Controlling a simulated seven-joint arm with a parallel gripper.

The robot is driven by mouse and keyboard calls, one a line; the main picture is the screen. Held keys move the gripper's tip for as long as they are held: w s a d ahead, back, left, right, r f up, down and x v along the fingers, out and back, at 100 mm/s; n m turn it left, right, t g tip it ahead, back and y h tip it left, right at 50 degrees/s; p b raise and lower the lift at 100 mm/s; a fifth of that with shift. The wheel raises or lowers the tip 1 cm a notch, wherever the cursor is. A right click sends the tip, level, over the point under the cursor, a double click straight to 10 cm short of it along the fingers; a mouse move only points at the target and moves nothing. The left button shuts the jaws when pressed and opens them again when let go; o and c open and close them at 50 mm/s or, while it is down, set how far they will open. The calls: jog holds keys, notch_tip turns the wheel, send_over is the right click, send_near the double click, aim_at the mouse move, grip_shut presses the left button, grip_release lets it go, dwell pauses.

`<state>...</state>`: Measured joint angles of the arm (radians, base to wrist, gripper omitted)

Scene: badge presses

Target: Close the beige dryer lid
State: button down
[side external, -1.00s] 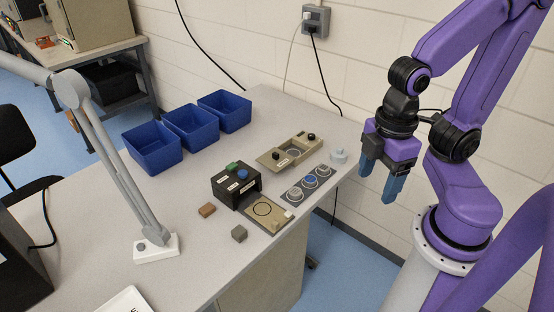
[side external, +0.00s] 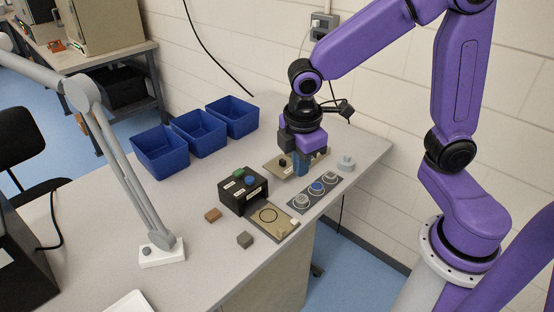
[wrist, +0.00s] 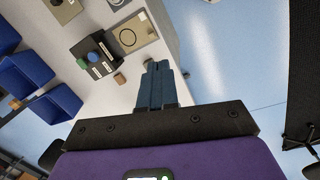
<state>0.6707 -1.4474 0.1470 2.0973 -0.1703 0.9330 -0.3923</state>
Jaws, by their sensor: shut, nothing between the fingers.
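The beige dryer (side external: 271,166) lies on the table toward the wall and is partly covered by my gripper in the side view. Its flat beige lid carries a dark knob (side external: 283,161); the lid's exact position is hard to tell now. The dryer is also cut off at the top left of the wrist view (wrist: 66,11).
A black press (side external: 236,201) with green and blue buttons adjoins a beige plate (side external: 283,227). A dial panel (side external: 303,208) and a grey round part (side external: 346,162) stand right. Brown (side external: 213,215) and grey (side external: 245,240) blocks lie in front. Blue bins (side external: 163,160) stand left.

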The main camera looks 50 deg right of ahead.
jog(key=w+d+f+n+h, duration=0.1)
jog(key=w+f, duration=0.2)
jog(key=w, duration=0.4)
jog(key=w+d+f+n+h, duration=0.1)
jog(key=w+d+f, duration=0.1)
jog(key=w, duration=0.5)
jog(key=n+h, duration=0.1)
send_near(281, 167)
jog(key=shift+g, duration=0.4)
jog(key=f, duration=0.1)
jog(key=a+f, duration=0.2)
jog(key=f, duration=0.1)
jog(key=shift+w+a+f, duration=0.1)
jog(key=shift+w+a, duration=0.05)
jog(key=shift+w, duration=0.2)
jog(key=d, duration=0.3)
jog(key=shift+d, duration=0.45)
jog(key=d, duration=1)
jog(key=shift+d, duration=0.35)
